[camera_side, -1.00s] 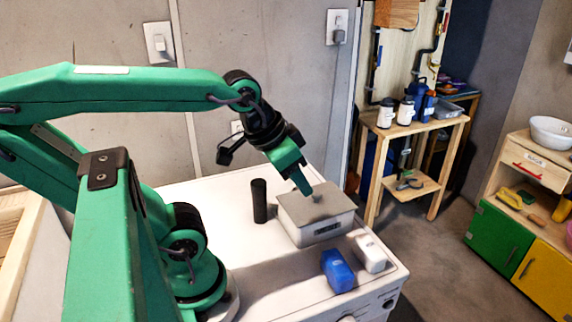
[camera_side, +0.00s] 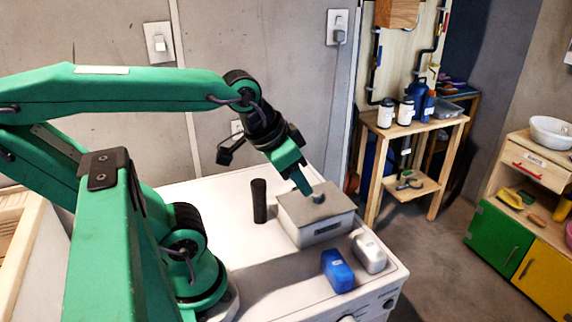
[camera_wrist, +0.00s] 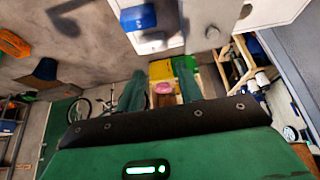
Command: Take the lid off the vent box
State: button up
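The vent box (camera_side: 325,236) is a pale box with a dark grille or label on its front, standing on the white appliance top. Its flat grey lid (camera_side: 295,206) lies on it, with a small grey knob (camera_side: 319,197) on top. My gripper (camera_side: 305,188) points down at the lid, close beside the knob. I cannot tell whether it touches the knob. In the wrist view two green fingers (camera_wrist: 160,88) appear apart with nothing clearly held between them. The lid (camera_wrist: 205,14) and its knob (camera_wrist: 212,32) show at the top there.
A black cylinder (camera_side: 259,201) stands left of the box. A wooden shelf (camera_side: 415,128) stands beyond, to the right.

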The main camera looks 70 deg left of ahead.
jog(key=shift+o, duration=0.2)
jog(key=shift+o, duration=1.4)
jog(key=n+g, duration=0.2)
jog(key=g, duration=0.4)
send_over(317, 192)
notch_tip(317, 192, down, 7)
jog(key=shift+d+r, duration=0.1)
jog(key=shift+w, duration=0.1)
jog(key=shift+f, duration=1.4)
